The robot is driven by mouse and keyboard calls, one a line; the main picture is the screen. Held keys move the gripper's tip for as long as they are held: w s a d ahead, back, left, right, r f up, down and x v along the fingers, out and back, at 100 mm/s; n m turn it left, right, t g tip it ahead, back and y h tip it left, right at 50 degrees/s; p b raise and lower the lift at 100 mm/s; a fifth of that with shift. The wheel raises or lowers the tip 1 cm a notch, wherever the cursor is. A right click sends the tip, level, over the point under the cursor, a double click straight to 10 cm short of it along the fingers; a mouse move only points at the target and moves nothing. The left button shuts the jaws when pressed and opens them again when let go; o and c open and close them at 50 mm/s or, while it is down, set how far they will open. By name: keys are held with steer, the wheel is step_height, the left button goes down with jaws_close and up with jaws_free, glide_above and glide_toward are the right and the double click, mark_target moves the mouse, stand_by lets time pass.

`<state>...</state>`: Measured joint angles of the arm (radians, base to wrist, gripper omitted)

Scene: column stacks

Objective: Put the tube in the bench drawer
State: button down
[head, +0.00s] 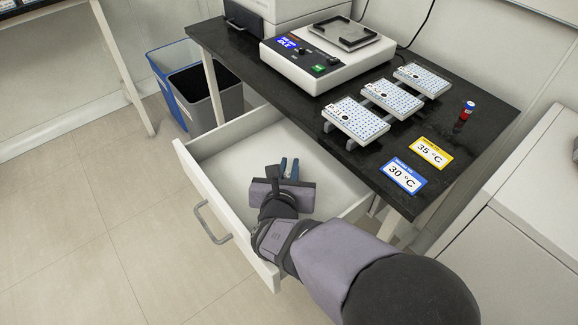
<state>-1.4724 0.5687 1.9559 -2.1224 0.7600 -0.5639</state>
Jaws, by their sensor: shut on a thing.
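A small tube (468,111), red with a blue and white top, stands upright on the right part of the black bench. The bench drawer (225,215) is pulled out below the bench, and its pale floor shows. My gripper (290,167) is over the inside of the drawer, well apart from the tube on the bench. Its dark blue fingers point toward the back of the drawer. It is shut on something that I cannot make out. My gripper and arm hide part of the drawer's floor and right side.
A white shaker device (313,68) stands at the bench's back, beside several white well plates (356,120) on racks. A blue 30 °C card (403,177) and a yellow 35 °C card (431,152) lie near the front right edge. Bins (183,85) stand left of the bench.

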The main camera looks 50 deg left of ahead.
mark_target(287, 177)
steer(key=shift+f, duration=0.25)
steer(key=c, duration=1.7)
jaws_free()
steer(key=shift+r, duration=0.1)
steer(key=shift+c, duration=0.2)
steer(key=shift+r, duration=0.15)
steer(key=shift+v, duration=3.8)
